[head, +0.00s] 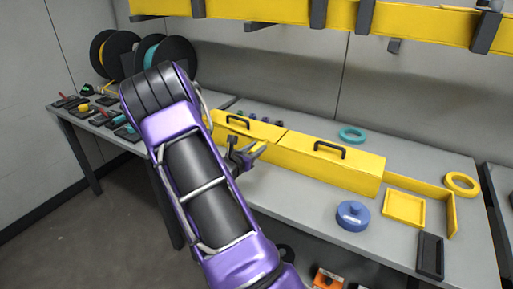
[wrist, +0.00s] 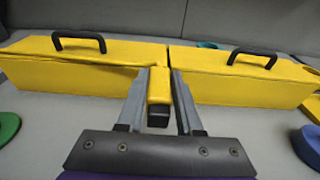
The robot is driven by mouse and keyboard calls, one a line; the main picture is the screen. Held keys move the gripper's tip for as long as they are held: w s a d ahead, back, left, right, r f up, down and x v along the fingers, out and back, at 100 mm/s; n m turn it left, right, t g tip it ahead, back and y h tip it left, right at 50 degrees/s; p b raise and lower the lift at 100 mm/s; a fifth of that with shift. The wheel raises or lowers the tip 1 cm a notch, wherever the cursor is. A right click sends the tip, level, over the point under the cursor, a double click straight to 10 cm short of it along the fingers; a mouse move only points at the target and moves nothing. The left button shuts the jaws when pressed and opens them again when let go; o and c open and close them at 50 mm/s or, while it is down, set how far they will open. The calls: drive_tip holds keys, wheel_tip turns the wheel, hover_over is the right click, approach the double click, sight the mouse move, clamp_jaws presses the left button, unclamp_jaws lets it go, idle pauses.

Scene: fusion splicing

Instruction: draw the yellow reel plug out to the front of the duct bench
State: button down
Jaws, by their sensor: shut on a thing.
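My gripper (wrist: 161,76) is shut on a yellow plug (wrist: 159,90) with a dark near end, which I take to be the yellow reel plug. The plug sits between the two grey fingers. Its far end lines up with the seam between two yellow duct boxes; I cannot tell if it is still inside. In the head view my gripper (head: 245,158) is at the front of the duct boxes, above the grey duct bench (head: 290,203), partly hidden by my purple arm.
The left duct box (wrist: 80,68) and right duct box (wrist: 245,78) have black handles. Reels (head: 170,58) stand far left. A yellow overhead rail (head: 420,22) spans the back.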

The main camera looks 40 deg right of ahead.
drive_tip(key=b, duration=0.5)
hover_over(254, 182)
drive_tip(key=shift+w+d+f, duration=0.1)
drive_tip(key=shift+d+f, duration=0.1)
drive_tip(key=shift+f, duration=1.6)
drive_tip(key=shift+w+d+f, duration=0.1)
drive_tip(key=shift+d+f, duration=0.1)
drive_tip(key=shift+f, duration=1.6)
drive_tip(key=shift+s+a+f, duration=0.1)
drive_tip(key=shift+a+f, duration=0.05)
drive_tip(key=shift+f, duration=0.9)
drive_tip(key=shift+s+a+f, duration=0.1)
drive_tip(key=shift+f, duration=0.9)
drive_tip(key=shift+c, duration=2.4)
unclamp_jaws()
drive_tip(key=p+v, duration=0.1)
drive_tip(key=v, duration=1.6)
drive_tip(key=shift+a, duration=0.15)
